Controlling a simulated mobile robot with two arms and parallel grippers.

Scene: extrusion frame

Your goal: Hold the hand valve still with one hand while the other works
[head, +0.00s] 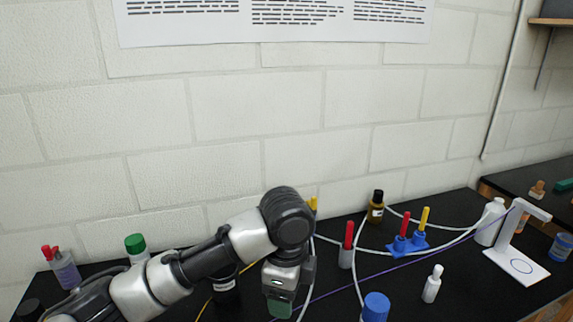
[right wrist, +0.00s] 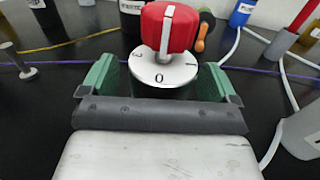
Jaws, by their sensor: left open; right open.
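The hand valve (right wrist: 168,30) is a red knob with a white pointer line, above a round white dial (right wrist: 163,73) marked with numbers. It shows in the right wrist view; I cannot make it out in the head view. My right gripper (right wrist: 157,82) is open, its green fingers apart at the left and right of the dial, on the near side of the knob. I see no contact with the knob.
A blue block with red and yellow plugs (head: 406,244), a brown bottle (head: 376,207) and a white dropper bottle (head: 432,285) stand at the right. A white stand (head: 517,263) is farther right. White, purple and yellow cables cross the black bench.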

